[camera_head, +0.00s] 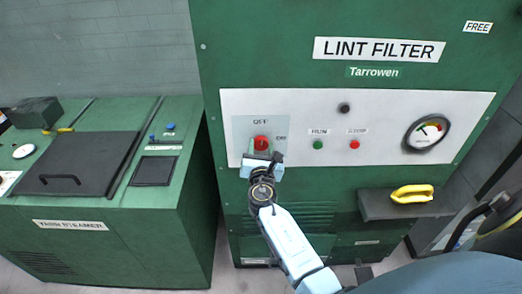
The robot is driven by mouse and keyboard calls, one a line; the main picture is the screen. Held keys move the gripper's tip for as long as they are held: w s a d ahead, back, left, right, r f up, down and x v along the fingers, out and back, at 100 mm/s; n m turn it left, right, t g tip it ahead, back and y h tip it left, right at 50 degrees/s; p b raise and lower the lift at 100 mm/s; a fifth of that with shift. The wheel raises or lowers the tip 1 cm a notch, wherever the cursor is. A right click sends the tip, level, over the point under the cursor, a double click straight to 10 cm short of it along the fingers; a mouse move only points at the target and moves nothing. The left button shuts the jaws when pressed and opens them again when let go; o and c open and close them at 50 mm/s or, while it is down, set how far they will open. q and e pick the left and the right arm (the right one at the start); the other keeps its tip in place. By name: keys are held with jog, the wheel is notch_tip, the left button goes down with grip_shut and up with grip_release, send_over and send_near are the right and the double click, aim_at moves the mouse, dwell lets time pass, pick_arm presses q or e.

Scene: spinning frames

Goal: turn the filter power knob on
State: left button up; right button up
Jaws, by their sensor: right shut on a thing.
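The filter power knob (261,143) is red and sits on a pale plate (241,128) at the left of the white panel, with OFF printed above it and another label to its right. The panel is on the green LINT FILTER cabinet (260,50). My right gripper (262,155) reaches up from below and is shut on the knob, whose lower part it hides. I cannot tell which way the knob points. My left gripper is not in view.
Right of the knob are a green button (318,145), a red button (354,145) and a round gauge (426,133). A grey shelf (376,207) holding a yellow object (412,193) juts out lower right. A green yarn steamer (150,240) stands left.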

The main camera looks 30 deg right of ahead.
jog(key=m+b, duration=0.2)
jog(key=m, duration=0.2)
jog(key=shift+d+f+m+b, duration=0.1)
jog(key=shift+m+b, duration=0.2)
jog(key=m+b, duration=0.2)
jog(key=m, duration=0.1)
jog(key=shift+s+f+m, duration=0.1)
jog(key=shift+m, duration=0.3)
jog(key=m+b, duration=0.3)
jog(key=m, duration=0.1)
jog(key=shift+m+b, duration=0.85)
jog(key=shift+m, duration=0.75)
jog(key=shift+d, duration=0.1)
jog(key=o, duration=1)
jog(key=shift+c, duration=0.2)
